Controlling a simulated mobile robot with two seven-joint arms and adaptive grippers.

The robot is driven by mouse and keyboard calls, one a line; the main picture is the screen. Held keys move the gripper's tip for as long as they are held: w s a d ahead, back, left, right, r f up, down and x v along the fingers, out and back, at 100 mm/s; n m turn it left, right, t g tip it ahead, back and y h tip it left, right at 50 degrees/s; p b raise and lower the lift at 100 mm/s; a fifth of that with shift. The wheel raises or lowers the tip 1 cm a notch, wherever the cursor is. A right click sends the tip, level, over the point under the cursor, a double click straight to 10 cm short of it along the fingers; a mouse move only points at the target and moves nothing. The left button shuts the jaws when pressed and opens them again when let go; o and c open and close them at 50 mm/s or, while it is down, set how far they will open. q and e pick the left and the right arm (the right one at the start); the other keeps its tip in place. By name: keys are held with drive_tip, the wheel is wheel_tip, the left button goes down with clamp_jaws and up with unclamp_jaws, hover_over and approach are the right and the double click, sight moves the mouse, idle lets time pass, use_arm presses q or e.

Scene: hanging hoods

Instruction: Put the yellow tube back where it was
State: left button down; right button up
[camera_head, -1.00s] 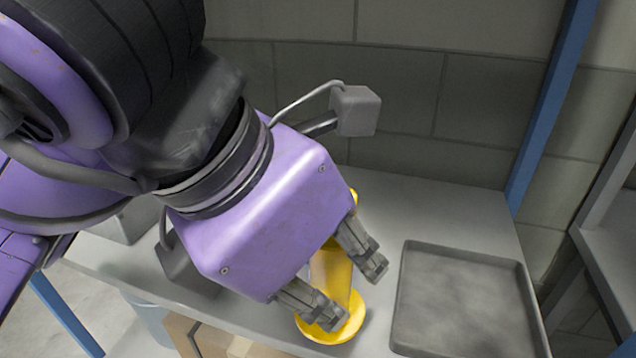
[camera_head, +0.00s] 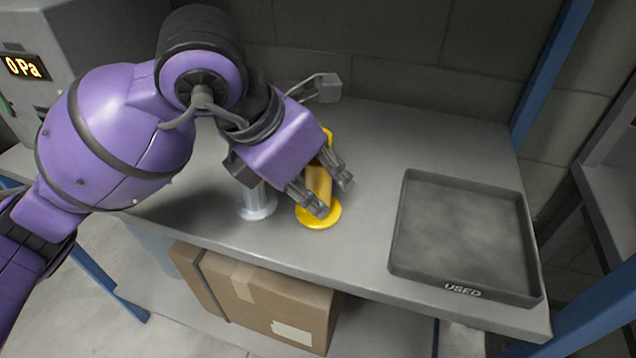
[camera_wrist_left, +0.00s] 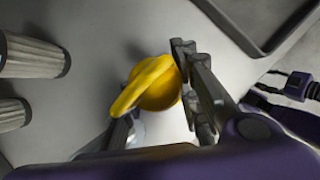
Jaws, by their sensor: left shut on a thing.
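The yellow tube (camera_head: 319,187) has a round yellow flange at its lower end and another yellow part at its far end. It is over the grey bench (camera_head: 375,130), left of the tray. My left gripper (camera_head: 326,185) is shut on it, with one finger on each side. In the left wrist view the yellow tube (camera_wrist_left: 152,85) shows between the fingers, its near part curving toward the camera. The gripper hides part of the tube. I cannot tell whether the flange touches the bench.
A dark tray marked USED (camera_head: 465,235) lies empty at the right. A silver cylinder with a flanged foot (camera_head: 257,203) stands just left of the tube. Pale ribbed cylinders (camera_wrist_left: 30,55) show in the left wrist view. A cardboard box (camera_head: 260,300) sits below the bench.

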use_arm(q)
drive_tip(key=shift+f, duration=0.4)
drive_tip(key=shift+f, duration=0.15)
drive_tip(key=c, duration=1.3)
unclamp_jaws()
drive_tip(key=shift+c, duration=0.2)
